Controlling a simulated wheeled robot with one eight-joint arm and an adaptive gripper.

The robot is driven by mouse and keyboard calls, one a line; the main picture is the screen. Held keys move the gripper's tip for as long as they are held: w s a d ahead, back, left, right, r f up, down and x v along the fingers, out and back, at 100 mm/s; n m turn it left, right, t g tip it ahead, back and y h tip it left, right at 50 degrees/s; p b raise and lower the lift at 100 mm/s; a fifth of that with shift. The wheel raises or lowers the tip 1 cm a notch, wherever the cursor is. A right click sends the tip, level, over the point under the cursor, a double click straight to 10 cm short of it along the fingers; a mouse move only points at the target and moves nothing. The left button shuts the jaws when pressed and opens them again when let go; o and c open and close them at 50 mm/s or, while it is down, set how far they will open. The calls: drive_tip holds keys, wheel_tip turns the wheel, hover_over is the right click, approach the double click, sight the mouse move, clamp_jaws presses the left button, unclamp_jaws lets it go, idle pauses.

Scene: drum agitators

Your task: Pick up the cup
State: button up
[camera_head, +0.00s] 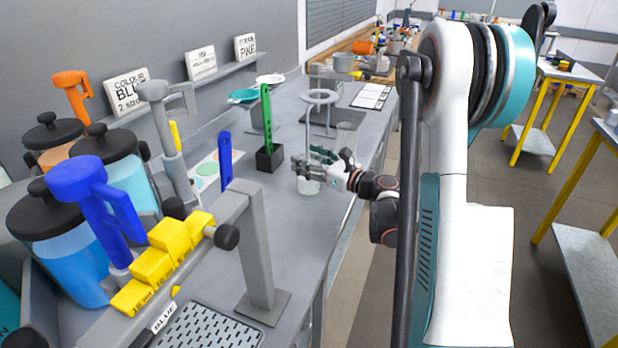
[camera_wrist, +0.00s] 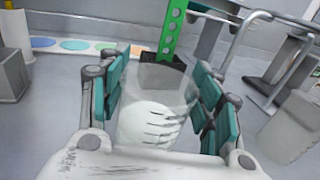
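A clear cup (camera_head: 309,187) with dark graduation marks stands on the grey bench below my gripper (camera_head: 322,164). In the wrist view the cup (camera_wrist: 158,105) is between the two teal-padded fingers of my gripper (camera_wrist: 165,98). The fingers are spread apart, one on each side of the cup. The pads come very close to its walls, and whether they touch is not clear. In the head view the fingers hide the upper part of the cup. A second clear cup (camera_head: 346,136) stands farther back on the bench; a clear cup also shows at right in the wrist view (camera_wrist: 287,128).
A green perforated bar (camera_head: 267,115) stands in a black block (camera_head: 270,158) just left of my gripper. A grey ring stand (camera_head: 320,97) is behind it. A grey post (camera_head: 257,255) and yellow blocks (camera_head: 165,255) are nearer. The bench's right edge is close.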

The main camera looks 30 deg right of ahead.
drive_tip(key=shift+r, duration=0.1)
drive_tip(key=shift+c, duration=0.4)
wheel_tip(320, 180, up, 20)
drive_tip(key=p, duration=0.7)
drive_tip(key=shift+p, duration=0.35)
